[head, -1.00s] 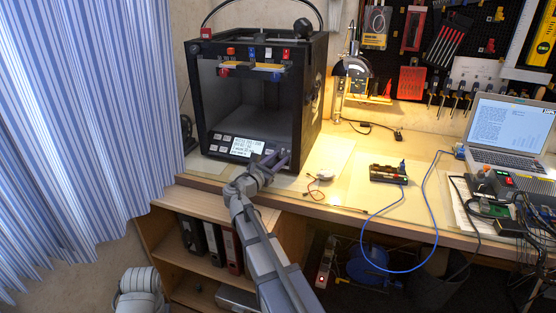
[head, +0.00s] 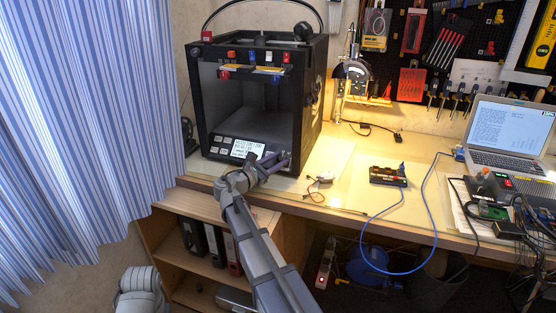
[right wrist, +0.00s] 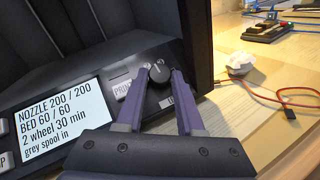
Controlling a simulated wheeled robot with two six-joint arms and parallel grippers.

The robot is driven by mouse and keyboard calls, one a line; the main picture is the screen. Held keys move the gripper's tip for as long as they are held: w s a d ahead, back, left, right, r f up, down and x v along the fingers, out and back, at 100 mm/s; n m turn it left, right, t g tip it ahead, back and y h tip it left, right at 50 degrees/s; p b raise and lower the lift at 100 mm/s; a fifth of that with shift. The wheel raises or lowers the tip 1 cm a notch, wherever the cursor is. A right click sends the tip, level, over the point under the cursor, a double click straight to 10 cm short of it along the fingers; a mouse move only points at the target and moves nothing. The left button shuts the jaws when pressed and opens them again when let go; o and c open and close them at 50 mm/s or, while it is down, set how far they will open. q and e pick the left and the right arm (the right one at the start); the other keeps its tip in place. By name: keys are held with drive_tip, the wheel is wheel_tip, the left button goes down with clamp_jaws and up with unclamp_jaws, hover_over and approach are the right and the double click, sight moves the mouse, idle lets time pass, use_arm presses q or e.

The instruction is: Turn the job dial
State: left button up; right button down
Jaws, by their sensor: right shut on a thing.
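The black 3D printer (head: 310,100) stands at the left end of the bench. Its job dial (right wrist: 159,73), a round black knob, sits on the lower front panel beside the lit screen (right wrist: 55,120); the screen also shows in the head view (head: 248,149). My right gripper (right wrist: 159,76) is shut on the dial, one purple finger on each side of it. In the head view the right gripper (head: 278,160) reaches the panel's right end, and its fingers hide the dial there. My left arm shows only as a grey part at the bottom left; its gripper is out of view.
A white part with red wires (head: 325,177) lies right of the printer. A small circuit board (head: 388,176), a blue cable and a laptop (head: 510,130) are farther right. Bench front is clear near the gripper. A striped curtain (head: 80,120) hangs at left.

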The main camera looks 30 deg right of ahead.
drive_tip(key=m+g+p, duration=0.1)
drive_tip(key=m+g, duration=0.1)
drive_tip(key=m, duration=0.1)
drive_tip(key=w+m+g+p, duration=0.1)
drive_tip(key=m+g, duration=0.1)
drive_tip(key=shift+r+y+p, duration=0.3)
drive_tip(key=shift+r+p, duration=0.05)
drive_tip(key=shift+m+g+y+p, duration=0.5)
drive_tip(key=shift+m+g+p, duration=0.4)
drive_tip(key=shift+m+g, duration=0.4)
drive_tip(key=c, duration=0.8)
unclamp_jaws()
drive_tip(key=p+v, duration=0.2)
drive_tip(key=v, duration=0.6)
drive_tip(key=shift+f, duration=0.1)
